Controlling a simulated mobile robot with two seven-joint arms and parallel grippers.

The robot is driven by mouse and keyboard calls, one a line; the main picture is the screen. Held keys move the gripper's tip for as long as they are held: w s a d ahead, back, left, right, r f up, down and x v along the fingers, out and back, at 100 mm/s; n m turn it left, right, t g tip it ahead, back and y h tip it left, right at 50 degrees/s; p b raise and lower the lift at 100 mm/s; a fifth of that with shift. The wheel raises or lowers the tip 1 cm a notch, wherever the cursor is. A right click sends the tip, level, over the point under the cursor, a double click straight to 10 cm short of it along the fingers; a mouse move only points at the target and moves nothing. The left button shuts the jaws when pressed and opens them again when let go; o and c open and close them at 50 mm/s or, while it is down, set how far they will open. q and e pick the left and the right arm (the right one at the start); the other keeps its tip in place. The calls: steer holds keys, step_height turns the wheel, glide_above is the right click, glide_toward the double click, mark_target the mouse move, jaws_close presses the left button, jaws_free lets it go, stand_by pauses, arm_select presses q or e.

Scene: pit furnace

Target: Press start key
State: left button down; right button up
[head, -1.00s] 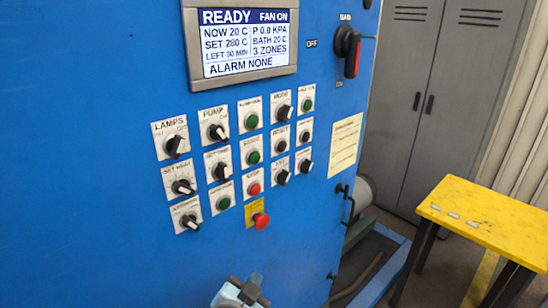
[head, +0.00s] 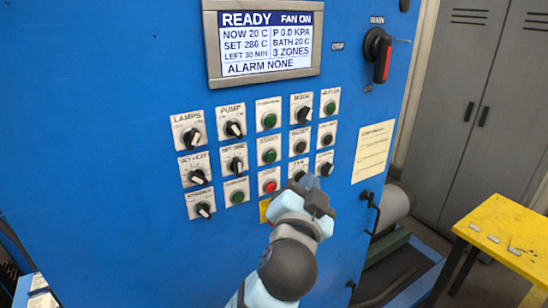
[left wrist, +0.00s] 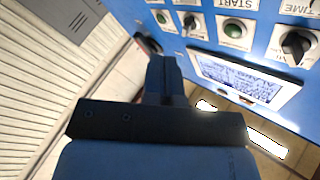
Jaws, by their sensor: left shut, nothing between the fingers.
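The start key (head: 269,156) is a green round button on a white plate, middle row and middle column of the blue panel (head: 130,120). Its label is blurred in the head view. In the left wrist view the START label (left wrist: 237,4) shows at the top edge; the green button below that label is the one nearer the display. My left gripper (head: 318,192) is shut and empty, in front of the panel's lower right controls, below and right of the start key. It hides part of the emergency stop plate. Its fingers (left wrist: 165,75) also show in the left wrist view. My right gripper is not in view.
A red button (head: 269,186) sits just below the start key. A black knob (head: 235,165) is left of it and a black button (head: 300,147) right. The display (head: 265,45) reads READY, ALARM NONE. A yellow table (head: 505,235) stands at the right.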

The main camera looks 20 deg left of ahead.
arm_select(q)
steer(key=shift+w+a, duration=0.1)
steer(key=shift+w+a+p, duration=0.15)
steer(key=shift+w+a, duration=0.75)
steer(key=shift+a, duration=0.2)
steer(key=shift+w+a+p, duration=0.15)
steer(key=shift+w+a, duration=0.7)
steer(key=shift+a, duration=0.3)
steer(key=shift+w+a+p, duration=0.15)
steer(key=shift+w+a, duration=0.75)
steer(key=shift+a, duration=0.2)
steer(key=shift+w+a, duration=0.25)
steer(key=shift+a, duration=0.1)
steer(key=shift+w+a, duration=0.25)
stand_by(0.4)
steer(key=shift+s+d+p, duration=0.3)
steer(key=shift+s+d, duration=0.2)
steer(key=shift+d, duration=0.1)
steer(key=shift+s+d, duration=0.8)
steer(key=shift+d, duration=0.2)
steer(key=shift+s+d, duration=0.75)
steer(key=shift+d, duration=0.25)
